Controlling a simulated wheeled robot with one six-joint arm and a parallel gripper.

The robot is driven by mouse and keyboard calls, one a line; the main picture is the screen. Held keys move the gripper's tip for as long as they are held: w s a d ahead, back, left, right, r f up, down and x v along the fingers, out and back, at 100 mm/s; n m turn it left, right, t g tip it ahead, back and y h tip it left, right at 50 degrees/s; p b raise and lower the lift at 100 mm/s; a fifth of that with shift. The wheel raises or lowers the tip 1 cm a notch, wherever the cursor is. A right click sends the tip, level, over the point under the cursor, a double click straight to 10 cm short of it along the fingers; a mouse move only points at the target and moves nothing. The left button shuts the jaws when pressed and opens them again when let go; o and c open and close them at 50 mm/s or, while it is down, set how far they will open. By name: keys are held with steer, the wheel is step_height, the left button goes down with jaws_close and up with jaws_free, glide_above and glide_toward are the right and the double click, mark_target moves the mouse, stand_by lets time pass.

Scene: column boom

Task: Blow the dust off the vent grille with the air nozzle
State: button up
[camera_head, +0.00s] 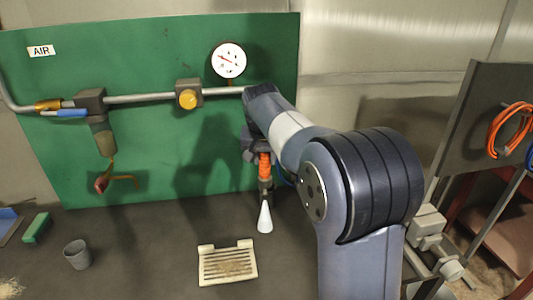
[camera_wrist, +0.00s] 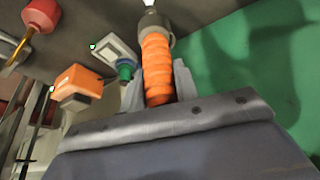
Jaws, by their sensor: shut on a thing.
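The air nozzle (camera_head: 265,166) has an orange ribbed grip and a pale cone tip that points down. My gripper (camera_head: 258,153) is shut on its orange part; the wrist view shows the orange grip (camera_wrist: 157,70) between the two grey fingers (camera_wrist: 158,84). The vent grille (camera_head: 228,264) is a cream slotted plate lying on the dark bench, with brownish dust over its slats. The nozzle tip is above and a little right of the grille in the head view, apart from it. My arm hides part of the space behind the nozzle.
A green panel (camera_head: 150,60) carries an air pipe, a gauge (camera_head: 229,60), a yellow knob (camera_head: 188,99) and a blue-handled valve (camera_head: 70,113). A grey cup (camera_head: 77,254) and green block (camera_head: 36,228) stand at left. An orange coil (camera_head: 509,130) hangs at right.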

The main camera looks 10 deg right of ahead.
steer(key=s+a+b, duration=0.2)
steer(key=s, duration=0.5)
step_height(320, 180, up, 10)
steer(key=p, duration=0.9)
stand_by(0.6)
steer(key=shift+d, duration=0.2)
